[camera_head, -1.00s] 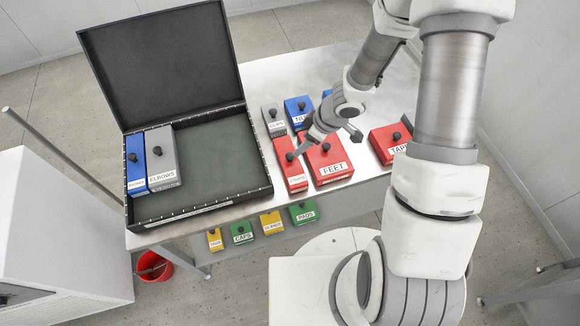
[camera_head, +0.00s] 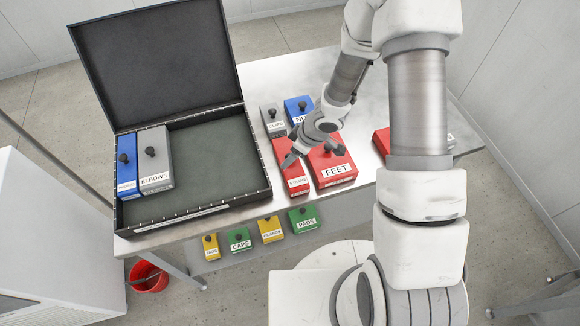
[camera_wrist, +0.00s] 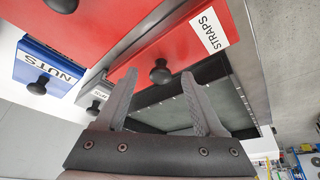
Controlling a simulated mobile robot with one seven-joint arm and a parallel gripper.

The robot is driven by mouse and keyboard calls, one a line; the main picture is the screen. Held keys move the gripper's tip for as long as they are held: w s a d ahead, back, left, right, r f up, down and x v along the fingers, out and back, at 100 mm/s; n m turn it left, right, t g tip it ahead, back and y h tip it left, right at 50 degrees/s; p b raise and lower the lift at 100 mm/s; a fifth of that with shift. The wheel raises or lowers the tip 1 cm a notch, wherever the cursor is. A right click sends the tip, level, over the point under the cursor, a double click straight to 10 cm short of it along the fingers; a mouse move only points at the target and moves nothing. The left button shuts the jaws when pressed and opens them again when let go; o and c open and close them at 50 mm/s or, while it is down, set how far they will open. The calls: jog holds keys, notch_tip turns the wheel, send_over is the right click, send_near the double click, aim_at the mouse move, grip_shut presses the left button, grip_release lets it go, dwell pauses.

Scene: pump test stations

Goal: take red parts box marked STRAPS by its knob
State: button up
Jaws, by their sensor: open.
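The red parts box marked STRAPS (camera_head: 297,178) is a narrow box on the table, between the open case and the red FEET box. In the wrist view its red top (camera_wrist: 190,45) and label are clear, and its black knob (camera_wrist: 160,72) shows between my fingertips. My gripper (camera_wrist: 160,78) is open, with one finger to each side of the knob in the picture; I cannot tell how deep the knob sits between them.
The open black case (camera_head: 215,165) holds the blue box and the grey ELBOWS box (camera_head: 155,165) at its left; its right is empty. The red FEET box (camera_head: 333,172), grey CLIPS box (camera_head: 273,120) and blue NUTS box (camera_head: 299,110) stand close by. Several small boxes sit on a lower shelf.

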grip_shut()
dwell(1.4)
